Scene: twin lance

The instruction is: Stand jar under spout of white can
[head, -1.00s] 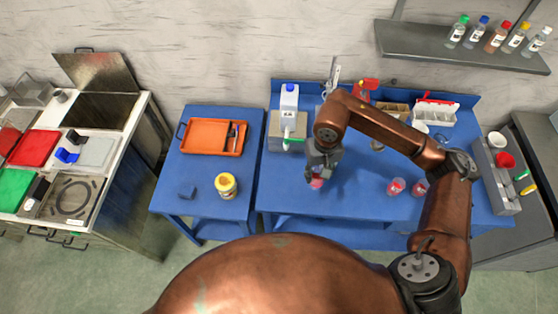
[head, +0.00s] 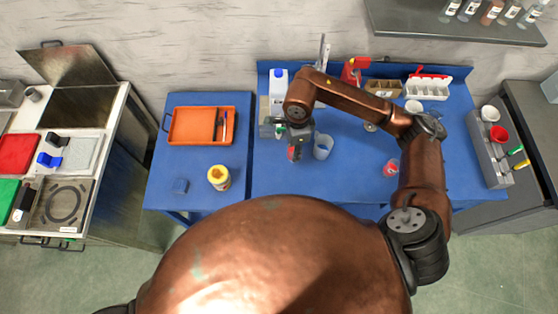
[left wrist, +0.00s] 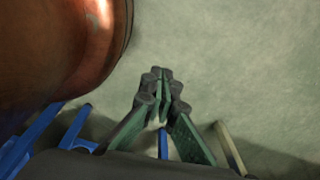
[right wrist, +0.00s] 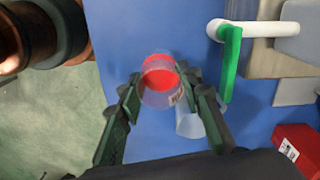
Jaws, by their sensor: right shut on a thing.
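My right gripper (head: 294,150) is shut on a small clear jar with red in it (right wrist: 160,84), held between the two fingers over the blue table. In the right wrist view, the white spout (right wrist: 262,28) and its green lever (right wrist: 228,62) are to the right of the jar, apart from it. The white can (head: 279,84) stands at the back left of the table in the head view; my arm hides part of it and its spout. My left gripper (left wrist: 161,76) has its fingertips together, with nothing between them, above the floor.
A clear cup (head: 323,147) stands just right of my right gripper. Another red jar (head: 391,167) stands further right. An orange tray (head: 178,138) and a yellow jar (head: 218,179) are on the left table. The table's front middle is clear.

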